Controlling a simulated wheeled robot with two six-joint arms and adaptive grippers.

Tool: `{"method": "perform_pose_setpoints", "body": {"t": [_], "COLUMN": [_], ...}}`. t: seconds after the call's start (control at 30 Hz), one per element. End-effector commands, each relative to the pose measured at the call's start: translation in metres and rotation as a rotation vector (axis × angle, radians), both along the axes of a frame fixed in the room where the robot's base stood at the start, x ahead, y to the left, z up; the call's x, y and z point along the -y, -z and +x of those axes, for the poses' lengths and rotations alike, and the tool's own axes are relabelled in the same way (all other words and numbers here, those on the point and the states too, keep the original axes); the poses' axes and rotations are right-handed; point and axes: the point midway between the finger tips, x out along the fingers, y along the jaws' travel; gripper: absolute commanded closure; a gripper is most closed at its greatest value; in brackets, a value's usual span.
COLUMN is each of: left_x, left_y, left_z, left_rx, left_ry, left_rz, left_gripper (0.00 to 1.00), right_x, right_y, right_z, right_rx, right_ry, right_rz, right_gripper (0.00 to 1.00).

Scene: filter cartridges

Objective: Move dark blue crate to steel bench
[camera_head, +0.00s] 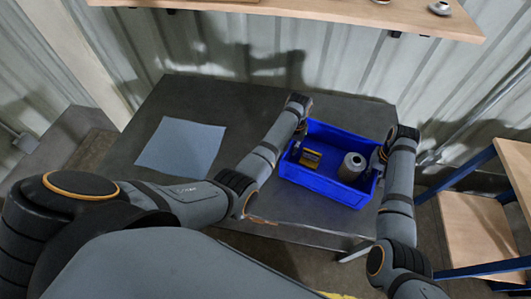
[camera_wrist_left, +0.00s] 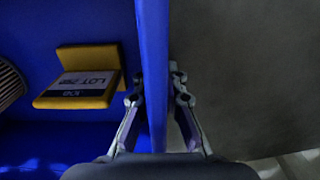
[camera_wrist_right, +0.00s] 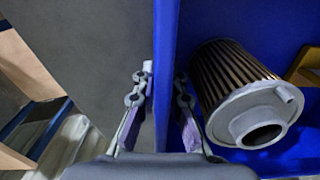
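The dark blue crate (camera_head: 322,190) is over the right part of the dark grey steel bench (camera_head: 235,105); I cannot tell whether its base touches the top. My left gripper (camera_head: 301,127) is at its left wall, and the left wrist view shows that wall (camera_wrist_left: 152,60) between the closed-in fingers (camera_wrist_left: 154,85). My right gripper (camera_head: 382,152) is at the right wall, which shows between its fingers (camera_wrist_right: 162,88) in the right wrist view. Inside the crate are a yellow labelled block (camera_head: 310,158) and a pleated filter cartridge (camera_head: 352,166). The fingertips are mostly hidden in the head view.
A light blue sheet (camera_head: 182,146) lies on the bench's left part. A wooden shelf (camera_head: 330,10) with small items runs along the back wall above. A wood and blue-framed rack (camera_head: 470,225) stands at the right. The bench between sheet and crate is clear except for my left arm.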

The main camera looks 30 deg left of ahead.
Motion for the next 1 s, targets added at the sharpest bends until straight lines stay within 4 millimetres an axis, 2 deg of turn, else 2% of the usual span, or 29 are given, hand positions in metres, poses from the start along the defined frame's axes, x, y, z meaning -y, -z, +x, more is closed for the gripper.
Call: {"method": "perform_pose_setpoints", "body": {"t": [0.03,0.13,0.47,0.57,0.8,1.0], "left_x": [-0.001,0.000,0.001,0.001,0.001,0.000], "left_y": [-0.002,-0.002,-0.005,-0.017,-0.059,-0.079], "left_z": [0.000,0.000,0.000,0.001,0.000,0.000], "left_rx": [-0.001,-0.001,0.000,0.002,0.002,0.000], "left_ry": [0.000,0.000,0.000,0.000,0.000,0.000], "left_rz": [0.001,0.000,-0.001,-0.002,-0.002,-0.001], "left_gripper": [0.81,0.69,0.69,0.69,0.69,0.69], "right_x": [0.001,0.000,0.000,-0.001,-0.001,-0.001], "right_y": [-0.002,-0.001,-0.002,-0.002,-0.002,-0.001], "right_z": [0.000,0.000,0.000,0.000,0.000,0.000], "right_rx": [-0.001,-0.001,-0.002,-0.002,-0.002,-0.002], "right_ry": [0.000,0.000,0.000,-0.001,-0.001,-0.001], "right_rz": [-0.001,0.000,0.001,0.001,0.002,0.002], "right_gripper": [0.81,0.69,0.69,0.69,0.69,0.69]}}
